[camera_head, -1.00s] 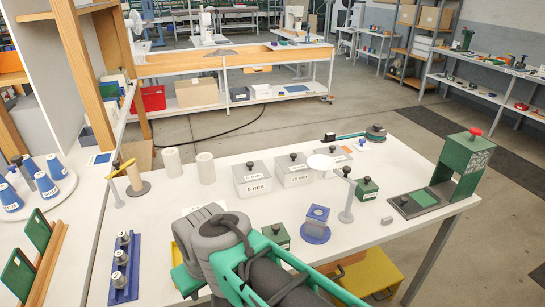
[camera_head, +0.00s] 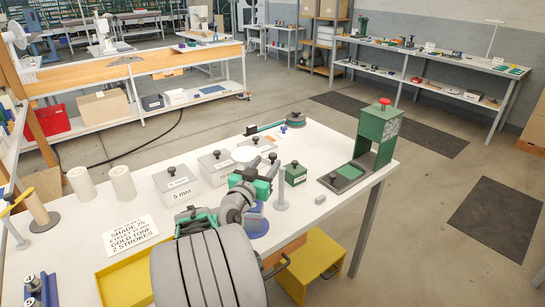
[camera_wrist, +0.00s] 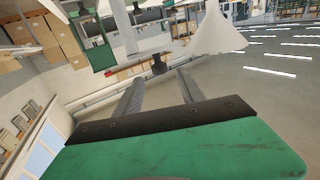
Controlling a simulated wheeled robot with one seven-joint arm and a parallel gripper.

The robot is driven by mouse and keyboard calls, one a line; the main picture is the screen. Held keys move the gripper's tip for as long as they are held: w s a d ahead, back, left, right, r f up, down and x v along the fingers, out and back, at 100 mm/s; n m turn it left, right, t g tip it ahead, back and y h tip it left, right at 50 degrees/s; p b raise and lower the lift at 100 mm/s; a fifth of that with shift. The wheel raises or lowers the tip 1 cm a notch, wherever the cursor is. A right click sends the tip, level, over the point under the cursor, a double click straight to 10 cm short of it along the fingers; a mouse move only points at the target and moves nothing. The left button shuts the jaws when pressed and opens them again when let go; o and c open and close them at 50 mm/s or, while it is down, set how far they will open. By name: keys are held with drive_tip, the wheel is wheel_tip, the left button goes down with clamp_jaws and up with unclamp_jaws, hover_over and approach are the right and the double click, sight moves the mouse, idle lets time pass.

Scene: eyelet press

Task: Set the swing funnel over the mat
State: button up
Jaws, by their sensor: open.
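The swing funnel (camera_head: 247,155) is a pale, wide-mouthed cone beside a grey post (camera_head: 280,190) with a black knob (camera_head: 272,157). It hangs over the white table, left of the green mat (camera_head: 349,172) on the press base, not above the mat. My gripper (camera_head: 267,170) is open close to the knob. In the wrist view the knob (camera_wrist: 159,65) shows between the two grey fingers, near their tips, with no clear contact. The white funnel cone (camera_wrist: 218,35) shows to the right of the fingers. My gripper partly hides the post and nearby blocks.
The green press frame (camera_head: 378,135) with a red knob stands behind the mat. A small green block (camera_head: 295,174) is just right of the post. A small grey piece (camera_head: 320,200) lies near the table edge.

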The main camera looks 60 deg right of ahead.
sight(271, 157)
drive_tip(key=d+p, duration=0.1)
drive_tip(key=d, duration=0.4)
drive_tip(key=shift+w+d, duration=0.1)
drive_tip(key=shift+d, duration=0.3)
clamp_jaws()
idle(1.0)
